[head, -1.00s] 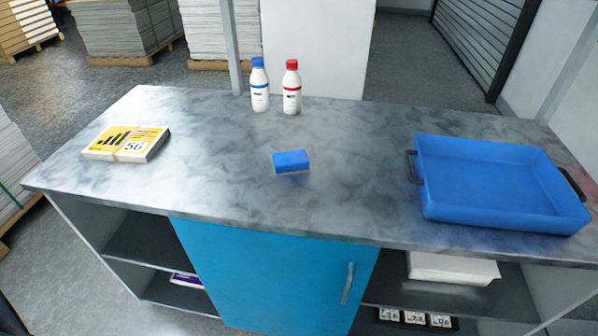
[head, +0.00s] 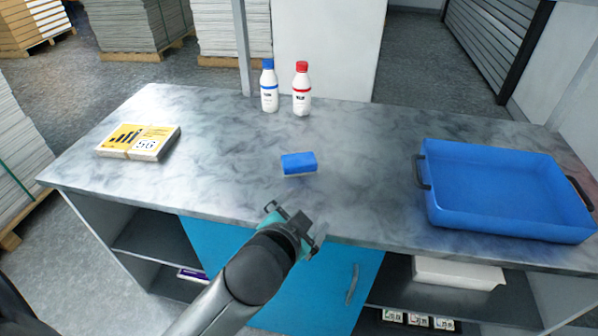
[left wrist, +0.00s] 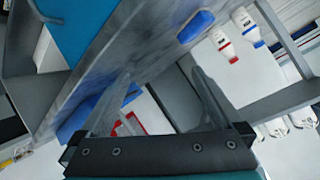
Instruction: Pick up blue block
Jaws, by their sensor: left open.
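The blue block (head: 299,163) lies on the grey marbled counter (head: 230,150), near its middle. It has a pale underside and also shows in the left wrist view (left wrist: 196,26), near the top. My left gripper (head: 297,223) is at the counter's front edge, in front of the block and apart from it. Its two fingers are spread and nothing is between them; they also show in the left wrist view (left wrist: 158,95). My right gripper is not in view.
A blue tray (head: 432,200) with dark handles stands on the right of the counter. A blue-capped bottle (head: 269,90) and a red-capped bottle (head: 301,92) stand at the back. A yellow and white pack (head: 138,142) lies at left. The counter around the block is clear.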

